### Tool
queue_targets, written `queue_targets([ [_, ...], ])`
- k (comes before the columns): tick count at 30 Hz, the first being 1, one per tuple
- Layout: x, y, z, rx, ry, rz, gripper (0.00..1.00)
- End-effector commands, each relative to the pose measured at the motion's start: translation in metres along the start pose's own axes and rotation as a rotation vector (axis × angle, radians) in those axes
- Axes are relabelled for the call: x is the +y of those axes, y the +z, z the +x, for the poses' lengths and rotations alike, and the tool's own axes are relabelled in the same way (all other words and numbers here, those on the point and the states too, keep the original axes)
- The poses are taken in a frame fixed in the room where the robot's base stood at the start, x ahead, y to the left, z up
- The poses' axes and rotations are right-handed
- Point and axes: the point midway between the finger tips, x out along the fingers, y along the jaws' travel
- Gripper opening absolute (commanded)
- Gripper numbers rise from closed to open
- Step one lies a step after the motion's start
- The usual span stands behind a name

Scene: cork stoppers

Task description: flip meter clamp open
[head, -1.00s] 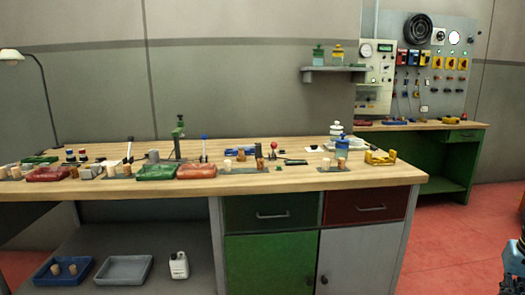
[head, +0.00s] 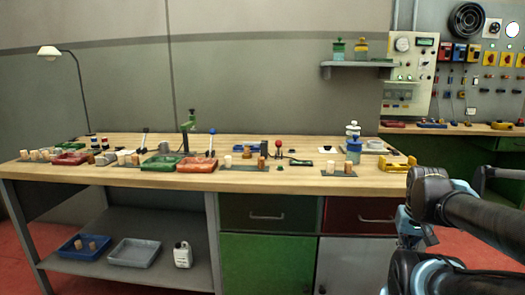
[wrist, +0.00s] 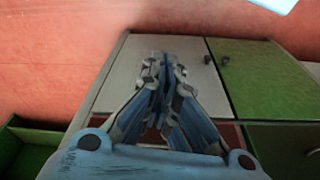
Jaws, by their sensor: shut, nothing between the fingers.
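I cannot tell for sure which thing is the meter clamp. Candidates on the wooden bench (head: 245,177) are small levers in the head view: one with a dark top (head: 143,141), one with a blue top (head: 211,143), and a red-knobbed one (head: 278,147). My gripper (wrist: 164,60) is shut and empty in the wrist view. It is in front of the cabinet's pale door (wrist: 122,70), with no bench-top object in that view. In the head view my arm is at the lower right, apart from the bench-top things.
Red and green trays, corks and a yellow holder (head: 397,163) crowd the bench top. A blue tray (head: 84,245), a grey tray (head: 134,252) and a white bottle (head: 182,255) sit on the lower shelf. A meter panel (head: 411,70) hangs at the back right.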

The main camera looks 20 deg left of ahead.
Motion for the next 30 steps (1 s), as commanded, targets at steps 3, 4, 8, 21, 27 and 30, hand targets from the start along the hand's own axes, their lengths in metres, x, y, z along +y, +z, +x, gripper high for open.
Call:
queue_targets([
  [3, 0.0, 0.0, 0.0, 0.0, 0.0, 0.0, 0.0],
  [4, 0.0, 0.0, 0.0, 0.0, 0.0, 0.0, 0.0],
  [8, 0.0, 0.0, 0.0, 0.0, 0.0, 0.0, 0.0],
  [21, -0.018, -0.04, -0.036, 0.043, 0.05, -0.414, 0.0],
  [27, -0.046, -0.095, -0.067, 0.078, 0.121, -0.888, 0.0],
  [30, -0.067, -0.122, -0.082, 0.096, 0.162, -1.124, 0.0],
])
